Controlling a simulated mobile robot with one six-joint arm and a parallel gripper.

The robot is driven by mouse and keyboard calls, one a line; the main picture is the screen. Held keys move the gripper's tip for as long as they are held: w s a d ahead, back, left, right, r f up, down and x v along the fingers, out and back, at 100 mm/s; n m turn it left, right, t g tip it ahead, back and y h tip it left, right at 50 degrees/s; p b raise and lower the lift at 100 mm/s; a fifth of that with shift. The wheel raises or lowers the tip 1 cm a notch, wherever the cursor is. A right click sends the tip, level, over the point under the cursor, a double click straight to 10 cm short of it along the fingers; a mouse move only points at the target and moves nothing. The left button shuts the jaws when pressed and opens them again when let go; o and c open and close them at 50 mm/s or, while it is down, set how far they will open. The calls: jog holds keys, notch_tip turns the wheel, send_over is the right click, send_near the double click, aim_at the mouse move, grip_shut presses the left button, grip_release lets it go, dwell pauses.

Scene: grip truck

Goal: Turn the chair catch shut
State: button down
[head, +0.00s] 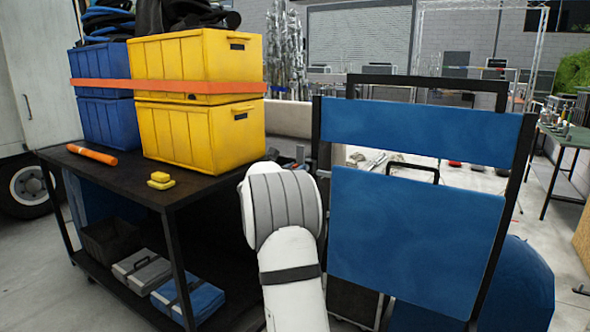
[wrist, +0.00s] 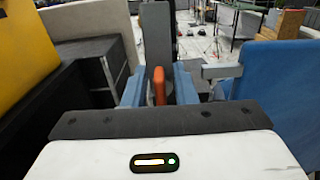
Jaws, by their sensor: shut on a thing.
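The blue chair (head: 415,235) with a black frame stands folded or upright at the right in the head view. Its blue panel (wrist: 275,85) fills the right of the wrist view. An orange catch (wrist: 159,86) stands upright in front of a dark grey post (wrist: 160,32). My gripper (wrist: 158,90) has its two blue-grey fingers on either side of the orange catch and is shut on it. In the head view my white arm hides the gripper and the catch.
A black cart (head: 115,185) at the left bears yellow crates (head: 200,130) and blue crates (head: 105,125) behind an orange strap (head: 165,87). An orange roll (head: 92,154) and yellow blocks (head: 160,181) lie on it. A green table (head: 565,135) stands far right.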

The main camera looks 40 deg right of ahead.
jog(key=shift+b, duration=0.3)
jog(key=shift+f+m+b, duration=0.2)
jog(key=shift+m+b, duration=0.3)
jog(key=shift+b, duration=0.35)
jog(key=m+b, duration=0.1)
jog(key=b, duration=0.1)
jog(key=m+b, duration=0.1)
jog(key=b, duration=0.1)
jog(key=shift+s+f, duration=0.2)
jog(key=m+b, duration=0.5)
jog(key=b, duration=0.1)
jog(key=m+b, duration=0.5)
jog(key=b, duration=0.1)
jog(key=s+f+m+b, duration=0.1)
jog(key=m+b, duration=0.3)
jog(key=b, duration=0.2)
jog(key=shift+d+m, duration=0.25)
jog(key=shift+m, duration=0.15)
jog(key=c, duration=1.5)
grip_release()
jog(key=shift+s+b, duration=0.1)
jog(key=shift+b, duration=0.2)
